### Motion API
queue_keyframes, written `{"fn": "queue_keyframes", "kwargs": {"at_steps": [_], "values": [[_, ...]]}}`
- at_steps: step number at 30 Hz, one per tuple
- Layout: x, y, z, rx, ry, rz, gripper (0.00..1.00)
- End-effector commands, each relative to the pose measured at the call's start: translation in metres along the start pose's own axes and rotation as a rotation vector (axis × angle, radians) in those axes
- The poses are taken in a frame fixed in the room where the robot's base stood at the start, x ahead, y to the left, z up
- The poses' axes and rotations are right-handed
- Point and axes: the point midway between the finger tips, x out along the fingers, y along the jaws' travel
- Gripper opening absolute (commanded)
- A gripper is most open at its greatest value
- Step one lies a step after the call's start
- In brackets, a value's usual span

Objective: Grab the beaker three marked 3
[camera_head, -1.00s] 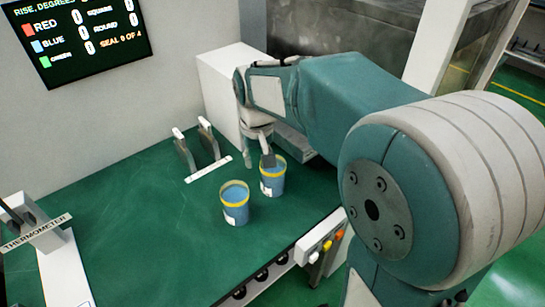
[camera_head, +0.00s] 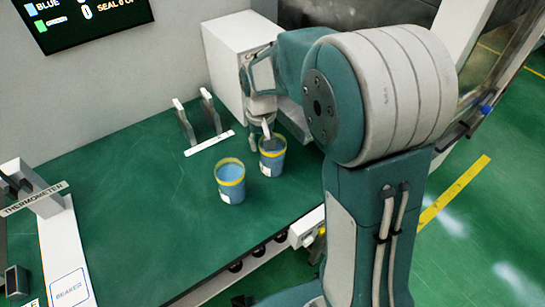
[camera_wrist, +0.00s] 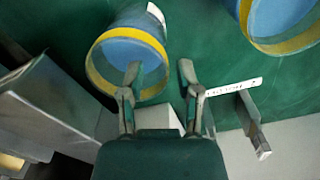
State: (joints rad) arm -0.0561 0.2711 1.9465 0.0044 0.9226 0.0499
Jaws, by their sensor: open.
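Two blue beakers with yellow rims stand upright on the green tabletop in the head view. The right beaker (camera_head: 272,160) is beside my gripper (camera_head: 264,130), and the left beaker (camera_head: 231,187) stands apart from it. Each has a white label low on its side; I cannot read a number on either. In the wrist view my gripper (camera_wrist: 160,72) is open and empty. One finger overlaps the mouth of the near beaker (camera_wrist: 112,50); the other is outside its rim. I cannot tell whether they touch it. The other beaker (camera_wrist: 285,25) is at the upper right.
A white box (camera_head: 232,62) stands behind my gripper. An upright two-pronged holder with a white label strip (camera_head: 210,143) is left of it. A thermometer stand (camera_head: 38,200) and a card reading BEAKER (camera_head: 70,287) are at the left. The table's middle left is clear.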

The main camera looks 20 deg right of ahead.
Motion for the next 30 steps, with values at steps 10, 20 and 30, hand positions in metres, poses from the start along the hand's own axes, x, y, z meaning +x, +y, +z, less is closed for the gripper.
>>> {"fn": "queue_keyframes", "kwargs": {"at_steps": [10,20,30], "values": [[0.039,-0.005,0.000,-0.001,-0.001,0.005,0.44],[0.039,-0.002,-0.001,-0.001,-0.001,0.001,0.00],[0.039,-0.004,-0.001,-0.001,-0.001,0.004,0.00]]}}
